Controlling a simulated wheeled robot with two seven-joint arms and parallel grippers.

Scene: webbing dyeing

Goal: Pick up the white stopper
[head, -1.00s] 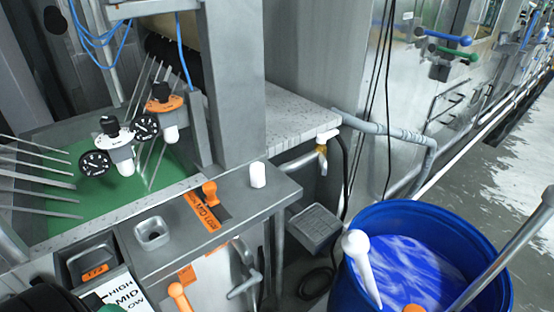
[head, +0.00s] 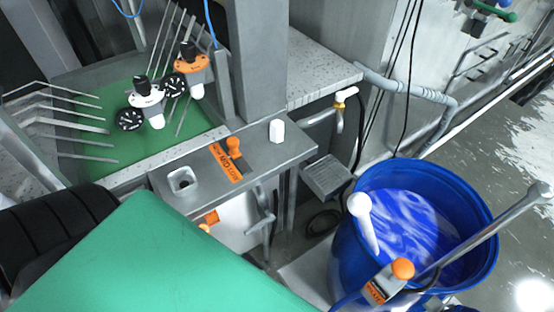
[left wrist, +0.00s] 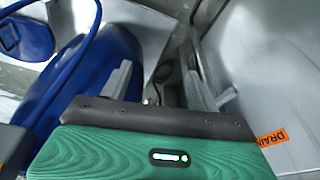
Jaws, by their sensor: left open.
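The white stopper (head: 277,131) stands upright on the grey metal ledge (head: 215,185), near its right end. A square socket (head: 183,181) with a dark hole is at the ledge's left part. My left arm's green cover fills the lower left of the head view; its fingertips do not show there. In the left wrist view my left gripper (left wrist: 162,88) is open, with two grey fingers apart and nothing between them. The stopper cannot be made out in that view. My right gripper is not in view.
An orange-knobbed lever (head: 233,147) stands on the ledge left of the stopper. Gauges (head: 130,119) stand over the green basin. An orange DRAIN label (left wrist: 272,138) shows in the wrist view.

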